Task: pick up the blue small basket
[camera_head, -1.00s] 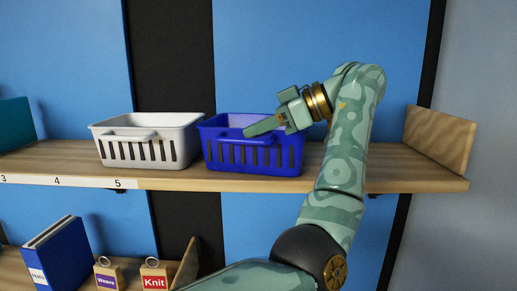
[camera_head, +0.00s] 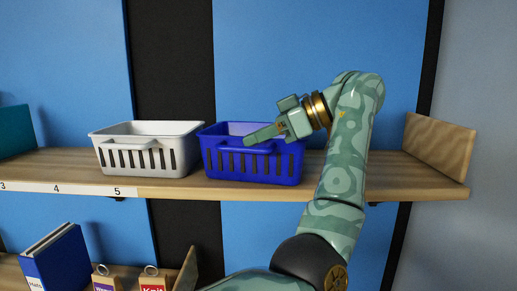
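The blue small basket (camera_head: 225,163) stands upright on the wooden shelf, with slotted sides and a handle on its front. My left gripper (camera_head: 262,133) is at its right half, pointing left, with a finger across the top of the basket's front near the handle. The gripper covers part of the rim. I cannot tell whether it touches the basket or whether its fingers are open or shut, as one finger hides the other. My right gripper is not in view.
A white basket (camera_head: 140,160) stands close to the left of the blue one. The shelf (camera_head: 400,178) is bare to the right, up to a wooden end board (camera_head: 438,147). A teal object (camera_head: 14,132) is at the far left. A blue binder (camera_head: 57,262) and small tagged items are below.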

